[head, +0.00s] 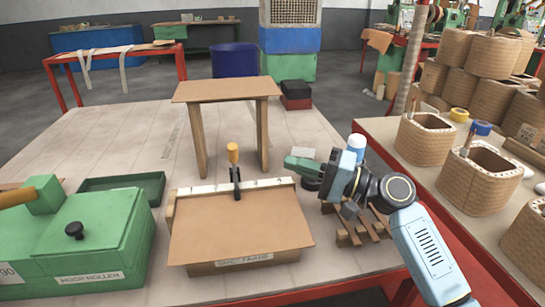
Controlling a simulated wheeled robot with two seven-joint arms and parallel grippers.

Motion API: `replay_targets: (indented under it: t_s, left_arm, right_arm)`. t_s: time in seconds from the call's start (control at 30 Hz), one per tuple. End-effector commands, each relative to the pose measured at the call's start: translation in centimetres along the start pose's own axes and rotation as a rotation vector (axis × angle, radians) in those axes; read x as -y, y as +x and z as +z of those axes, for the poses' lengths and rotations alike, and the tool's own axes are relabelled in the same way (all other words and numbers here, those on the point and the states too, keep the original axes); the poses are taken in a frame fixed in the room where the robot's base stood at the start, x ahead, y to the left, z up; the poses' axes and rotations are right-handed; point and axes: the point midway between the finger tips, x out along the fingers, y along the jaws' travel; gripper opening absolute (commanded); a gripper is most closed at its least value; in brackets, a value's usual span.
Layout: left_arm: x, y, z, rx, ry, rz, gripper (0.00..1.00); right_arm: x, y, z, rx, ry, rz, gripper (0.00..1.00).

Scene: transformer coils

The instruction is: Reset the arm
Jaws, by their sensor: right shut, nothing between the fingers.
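My right arm comes in from the lower right, in pale blue and black. Its gripper (347,210) hangs over the right part of the worktable, just above a small stack of wooden slats (358,230). The fingers are small and partly hidden by the wrist, and I see nothing held in them. Whether they touch the slats I cannot tell. My left gripper is not in view.
A green power tool (303,166) lies left of my right gripper. A duct frame box (240,225) with an orange-handled clamp, a small wooden stand (227,90) and a green hoop roller (95,240) stand on the table (110,140). Coils (425,140) crowd the right-hand table.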

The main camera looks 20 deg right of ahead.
Motion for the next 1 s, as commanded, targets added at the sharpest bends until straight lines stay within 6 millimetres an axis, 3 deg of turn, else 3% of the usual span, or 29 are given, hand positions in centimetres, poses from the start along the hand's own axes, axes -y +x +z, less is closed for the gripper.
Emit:
replay_targets:
  t_s: [0.2, 0.77, 0.87, 1.0]
  left_arm:
    - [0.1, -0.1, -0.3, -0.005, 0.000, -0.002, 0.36]
    - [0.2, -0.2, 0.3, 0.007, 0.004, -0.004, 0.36]
    - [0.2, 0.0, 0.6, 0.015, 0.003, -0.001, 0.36]
    - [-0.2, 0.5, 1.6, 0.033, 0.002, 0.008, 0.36]
  right_arm:
    - [0.0, -1.8, 0.0, 0.000, 0.000, 0.002, 0.00]
    - [0.1, -1.9, -0.1, -0.001, 0.000, 0.000, 0.00]
    - [0.9, -1.7, -0.2, -0.001, 0.000, 0.000, 0.00]
    - [3.9, -1.3, -0.9, -0.001, -0.001, 0.000, 0.00]
